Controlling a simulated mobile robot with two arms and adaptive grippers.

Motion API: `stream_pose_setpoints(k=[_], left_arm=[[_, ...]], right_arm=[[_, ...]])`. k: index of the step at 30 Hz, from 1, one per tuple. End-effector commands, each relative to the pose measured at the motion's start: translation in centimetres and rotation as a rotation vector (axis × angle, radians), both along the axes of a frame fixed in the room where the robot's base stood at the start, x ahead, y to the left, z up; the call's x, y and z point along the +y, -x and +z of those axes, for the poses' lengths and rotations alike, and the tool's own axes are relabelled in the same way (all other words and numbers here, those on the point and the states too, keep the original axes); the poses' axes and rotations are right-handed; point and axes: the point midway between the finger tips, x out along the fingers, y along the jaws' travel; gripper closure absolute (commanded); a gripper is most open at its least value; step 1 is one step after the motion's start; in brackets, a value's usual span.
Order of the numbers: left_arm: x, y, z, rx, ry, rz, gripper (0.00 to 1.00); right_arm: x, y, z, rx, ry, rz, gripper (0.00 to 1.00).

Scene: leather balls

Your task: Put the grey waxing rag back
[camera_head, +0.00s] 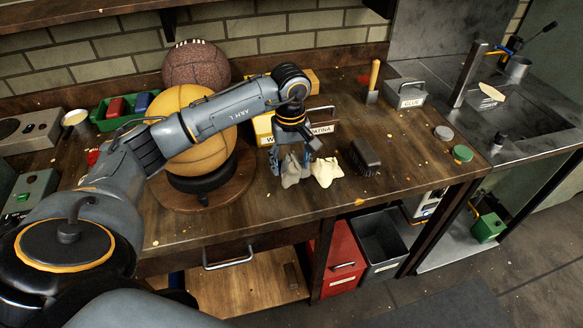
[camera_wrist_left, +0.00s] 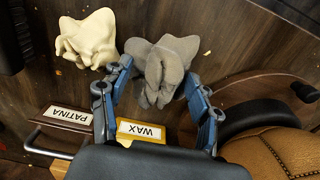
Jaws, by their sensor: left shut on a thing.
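The grey waxing rag (camera_head: 291,171) is a crumpled cloth at my left gripper on the wooden workbench. In the left wrist view the grey rag (camera_wrist_left: 160,68) sits between the two blue fingers of my left gripper (camera_wrist_left: 156,95), which is shut on it. In the head view the left gripper (camera_head: 291,158) points down, low over the bench; I cannot tell whether the rag touches the wood. The yellow WAX label (camera_wrist_left: 140,131) and the PATINA label (camera_wrist_left: 68,117) show behind the gripper. My right gripper is not in view.
A cream rag (camera_head: 327,171) lies just right of the grey rag, then a dark brush (camera_head: 366,156). A tan leather ball (camera_head: 190,125) on a round stand is close on the left. A GLUE box (camera_head: 406,95) stands further back. The bench's front edge is near.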

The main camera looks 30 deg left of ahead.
Motion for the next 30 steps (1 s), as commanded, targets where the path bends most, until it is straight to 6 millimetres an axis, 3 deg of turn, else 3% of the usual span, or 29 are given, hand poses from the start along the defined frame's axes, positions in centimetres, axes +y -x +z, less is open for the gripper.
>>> stream_pose_setpoints(k=[5, 12, 22, 23, 25, 26, 30], left_arm=[[0.3, -0.7, -0.9, 0.002, 0.001, -0.001, 0.63], [0.3, -0.6, -3.8, 0.002, 0.001, -0.001, 0.63], [0.3, -0.6, -4.4, 0.0, 0.0, -0.001, 0.63], [0.3, -0.6, -4.3, 0.0, 0.0, -0.001, 0.34], [0.3, -0.6, -4.2, 0.0, 0.0, -0.001, 0.2], [0.3, -0.6, -4.2, 0.0, 0.0, -0.001, 0.15], [0.3, -0.6, -4.2, 0.0, 0.0, -0.001, 0.15]], right_arm=[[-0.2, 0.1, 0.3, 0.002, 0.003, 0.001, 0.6], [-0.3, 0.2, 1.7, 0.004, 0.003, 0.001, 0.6], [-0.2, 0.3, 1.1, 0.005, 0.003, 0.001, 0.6], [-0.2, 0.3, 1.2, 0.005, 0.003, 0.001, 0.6], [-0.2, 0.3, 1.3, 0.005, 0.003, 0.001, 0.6], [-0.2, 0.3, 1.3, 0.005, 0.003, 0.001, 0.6], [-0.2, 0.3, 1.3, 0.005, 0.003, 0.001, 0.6]])
